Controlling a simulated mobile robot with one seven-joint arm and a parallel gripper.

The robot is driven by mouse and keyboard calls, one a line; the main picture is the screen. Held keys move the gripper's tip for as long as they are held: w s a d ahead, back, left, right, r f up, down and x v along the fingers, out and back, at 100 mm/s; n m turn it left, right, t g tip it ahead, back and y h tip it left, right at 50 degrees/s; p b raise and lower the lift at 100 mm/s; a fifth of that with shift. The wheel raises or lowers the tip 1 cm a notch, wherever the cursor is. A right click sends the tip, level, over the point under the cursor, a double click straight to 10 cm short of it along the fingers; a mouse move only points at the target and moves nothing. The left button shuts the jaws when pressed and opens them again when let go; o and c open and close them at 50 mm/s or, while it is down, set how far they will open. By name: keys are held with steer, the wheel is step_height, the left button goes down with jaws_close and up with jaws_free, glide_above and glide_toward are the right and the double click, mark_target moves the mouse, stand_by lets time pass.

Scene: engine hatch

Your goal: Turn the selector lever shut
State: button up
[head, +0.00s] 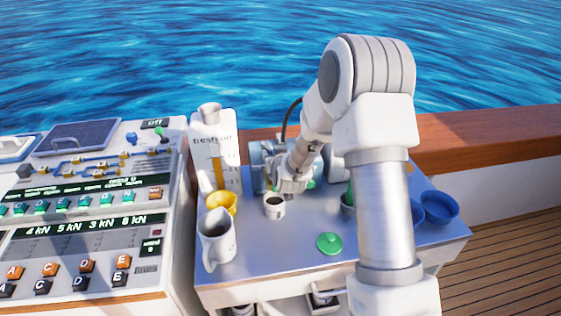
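My gripper (288,184) is at the back of the grey metal worktop, in front of a blue-grey machine unit (257,166) with rounded bodies. My wrist and gripper cover the middle of that unit. I cannot make out the selector lever; it may be hidden behind my gripper. The fingers are small and partly merged with the unit behind them, so I cannot tell whether they are open or shut, or touching anything. A small green part (311,184) shows just right of the gripper.
A white cup (274,209) stands just below my gripper. A yellow bowl (222,201), white jug (216,243) and tall white container (213,150) stand left. A green lid (329,244) lies in front; a blue bowl (440,209) is right. A control console (80,220) stands far left.

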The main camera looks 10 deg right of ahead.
steer(key=v, duration=1.6)
steer(key=shift+r, duration=0.15)
steer(key=w+g+p, duration=0.1)
steer(key=w, duration=0.3)
steer(key=w+g+p, duration=0.1)
steer(key=w, duration=0.3)
steer(key=w+a+n+g+p, duration=0.1)
steer(key=w, duration=0.3)
steer(key=shift+w+a+g+y, duration=0.1)
steer(key=shift+g+y, duration=0.2)
steer(key=shift+g, duration=0.1)
steer(key=w+g, duration=0.1)
steer(key=w, duration=0.1)
steer(key=w+r+n+g+p, duration=0.1)
steer(key=w, duration=0.2)
steer(key=shift+r+g, duration=0.15)
steer(key=shift+g, duration=0.15)
step_height(320, 180, up, 4)
steer(key=w+n+g+p, duration=0.1)
steer(key=w+g+p, duration=0.2)
steer(key=g, duration=0.1)
step_height(320, 180, up, 6)
steer(key=n+g+p, duration=0.1)
steer(key=g, duration=0.2)
glide_above(271, 151)
steer(key=d, duration=0.1)
step_height(271, 151, down, 17)
steer(key=shift+f+b, duration=0.1)
steer(key=shift+b, duration=0.45)
steer(key=shift+c, duration=0.2)
